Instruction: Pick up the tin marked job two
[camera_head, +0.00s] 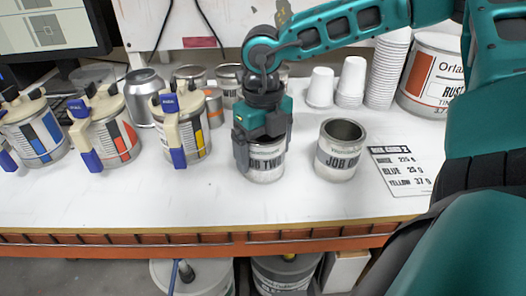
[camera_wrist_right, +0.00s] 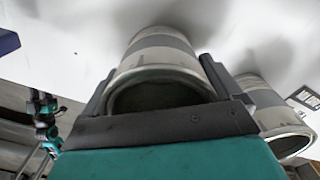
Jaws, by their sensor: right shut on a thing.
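The tin marked job two (camera_head: 266,163) stands upright on the white bench, its label facing the head camera. My right gripper (camera_head: 263,150) comes down on it from above and is shut on it, with a finger on either side of its wall. In the right wrist view the open mouth of the tin (camera_wrist_right: 160,62) lies between the two dark fingers (camera_wrist_right: 158,88). A second tin, marked job with the rest hard to read (camera_head: 338,160), stands just to the right; it also shows in the wrist view (camera_wrist_right: 270,104). My left gripper is not in view.
Several colorant cans with clamps, such as the yellow-striped one (camera_head: 190,138), stand to the left. A printed card (camera_head: 408,170) lies at right. White cups (camera_head: 320,88) and a large paint can (camera_head: 432,75) stand behind. The bench's front edge (camera_head: 200,228) is clear.

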